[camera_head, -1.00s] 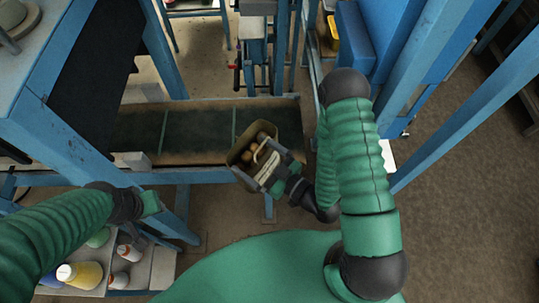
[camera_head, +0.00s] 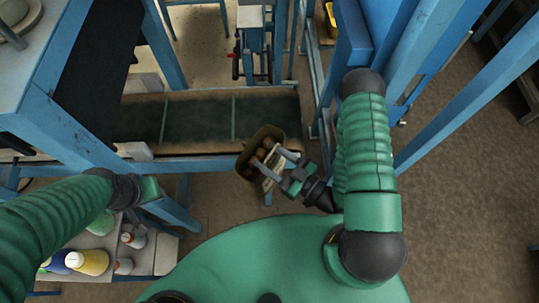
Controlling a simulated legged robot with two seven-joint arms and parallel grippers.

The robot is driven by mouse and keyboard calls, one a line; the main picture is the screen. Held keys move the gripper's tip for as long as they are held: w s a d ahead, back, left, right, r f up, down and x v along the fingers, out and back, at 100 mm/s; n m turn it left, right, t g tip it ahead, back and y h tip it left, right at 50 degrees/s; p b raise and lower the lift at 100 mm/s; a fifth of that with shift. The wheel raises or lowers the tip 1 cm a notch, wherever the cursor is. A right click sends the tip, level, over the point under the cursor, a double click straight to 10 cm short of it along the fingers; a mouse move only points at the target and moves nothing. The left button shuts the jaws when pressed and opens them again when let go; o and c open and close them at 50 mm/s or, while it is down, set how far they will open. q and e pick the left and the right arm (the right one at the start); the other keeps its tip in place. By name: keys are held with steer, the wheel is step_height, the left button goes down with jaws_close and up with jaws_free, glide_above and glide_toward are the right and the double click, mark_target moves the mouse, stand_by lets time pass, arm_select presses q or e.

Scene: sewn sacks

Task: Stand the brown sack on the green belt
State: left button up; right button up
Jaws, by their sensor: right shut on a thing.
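The brown sack (camera_head: 247,166) is open at the top, with several round brown things inside. My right gripper (camera_head: 277,166) is shut on the sack's rim on its right side and holds it up, slightly tilted. The sack overlaps the near edge of the green belt (camera_head: 190,118) in the picture, close to the belt's right end. I cannot tell how high it hangs over that edge. My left gripper (camera_head: 150,188) is low at the left, away from the sack; its fingers do not show clearly.
Blue frame posts stand at both ends. A small table with several bottles (camera_head: 90,262) is at the lower left. Open floor (camera_head: 450,200) lies to the right.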

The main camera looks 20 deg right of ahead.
steer(key=shift+d+r, duration=0.15)
steer(key=shift+d, duration=0.1)
jaws_close()
steer(key=shift+a, duration=0.1)
stand_by(0.4)
